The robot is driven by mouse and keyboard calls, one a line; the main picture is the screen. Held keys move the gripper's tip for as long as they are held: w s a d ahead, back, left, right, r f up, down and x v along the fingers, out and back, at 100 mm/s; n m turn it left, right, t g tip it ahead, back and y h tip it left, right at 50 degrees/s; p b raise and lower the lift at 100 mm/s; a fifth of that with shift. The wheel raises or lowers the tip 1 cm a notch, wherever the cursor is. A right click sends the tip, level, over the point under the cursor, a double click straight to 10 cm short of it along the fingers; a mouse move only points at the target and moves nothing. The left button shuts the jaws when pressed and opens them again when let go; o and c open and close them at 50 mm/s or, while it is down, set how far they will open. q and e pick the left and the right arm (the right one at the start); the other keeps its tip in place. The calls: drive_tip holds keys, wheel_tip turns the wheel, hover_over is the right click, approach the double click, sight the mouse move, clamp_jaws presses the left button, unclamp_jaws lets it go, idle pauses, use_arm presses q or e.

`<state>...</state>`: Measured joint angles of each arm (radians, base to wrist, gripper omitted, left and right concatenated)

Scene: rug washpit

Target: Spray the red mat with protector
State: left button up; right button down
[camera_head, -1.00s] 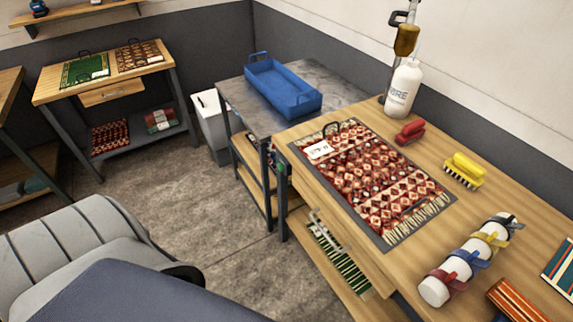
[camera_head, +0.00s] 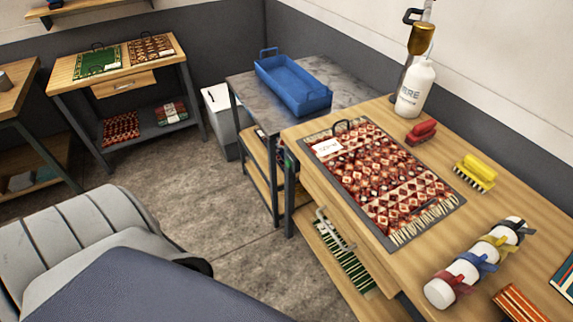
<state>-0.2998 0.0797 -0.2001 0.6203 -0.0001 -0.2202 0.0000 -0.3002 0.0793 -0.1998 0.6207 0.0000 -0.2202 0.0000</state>
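The red patterned mat (camera_head: 385,180) with pale fringe lies flat on a dark board on the wooden workbench at the right. A white tag (camera_head: 327,147) lies near its far left end, beside a dark handle. A white bottle (camera_head: 415,88) with printed lettering stands upright at the back of the bench, against the wall; its lettering is only partly legible, so I cannot tell if it is the protector. Neither of my grippers shows in this view.
A red brush (camera_head: 421,132), a yellow brush (camera_head: 475,172) and a white roll with coloured straps (camera_head: 478,262) lie on the bench's right side. A blue tray (camera_head: 292,83) sits on the grey table behind. A grey chair (camera_head: 75,250) stands at lower left.

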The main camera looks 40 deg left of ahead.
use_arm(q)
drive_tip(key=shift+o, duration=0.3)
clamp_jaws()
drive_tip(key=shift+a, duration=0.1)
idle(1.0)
